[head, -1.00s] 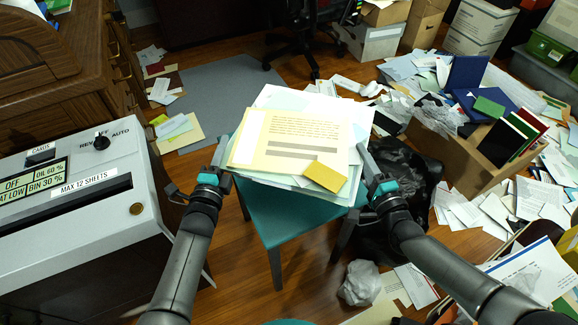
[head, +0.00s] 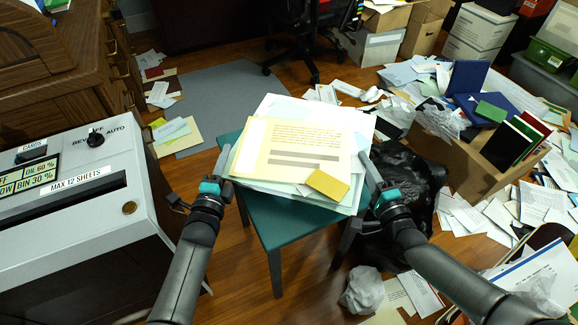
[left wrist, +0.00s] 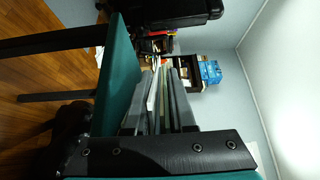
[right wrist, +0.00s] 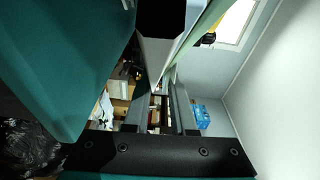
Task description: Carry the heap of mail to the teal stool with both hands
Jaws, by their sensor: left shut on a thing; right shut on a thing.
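The heap of mail (head: 360,128) is a stack of white, pale green and cream sheets with a small yellow envelope (head: 328,184) on top. It lies level over the teal stool (head: 280,222), whose left and front parts show. My left gripper (head: 224,163) is shut on the heap's left edge; sheets (left wrist: 153,100) show between its fingers in the left wrist view, close beside the stool top (left wrist: 120,85). My right gripper (head: 371,172) is shut on the right edge; the heap's edge (right wrist: 196,45) shows in the right wrist view. I cannot tell whether the heap touches the seat.
A grey shredder (head: 75,215) stands at the left, below a wooden desk (head: 60,85). A black bag (head: 400,190) lies right of the stool. An overfilled cardboard box (head: 465,165) and scattered papers cover the right floor. A grey mat (head: 225,95) lies behind.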

